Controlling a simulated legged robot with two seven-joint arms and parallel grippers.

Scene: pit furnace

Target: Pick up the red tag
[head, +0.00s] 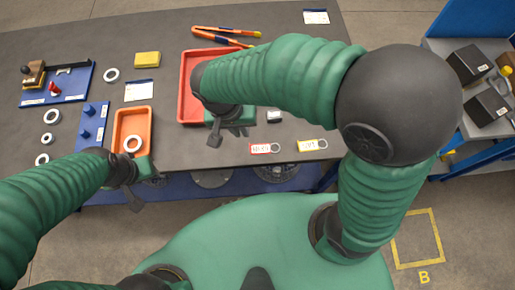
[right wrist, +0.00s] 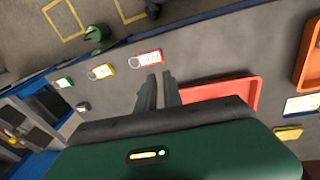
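The red tag (head: 261,149) lies flat near the front edge of the dark table in the head view, with a metal ring at its right end. In the right wrist view the red tag (right wrist: 150,57) lies just beyond my fingertips. My right gripper (head: 228,136) is open and empty, to the left of the red tag and apart from it. Its two fingers also show with a gap in the right wrist view (right wrist: 160,76). My left gripper (head: 144,190) looks open and empty at the table's front edge, below the orange tray.
A yellow tag (head: 307,146) lies right of the red tag; a green tag (right wrist: 64,83) shows beyond it in the wrist view. A red tray (head: 183,88) stands behind my right gripper. An orange tray (head: 118,126) and several white rings are at left.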

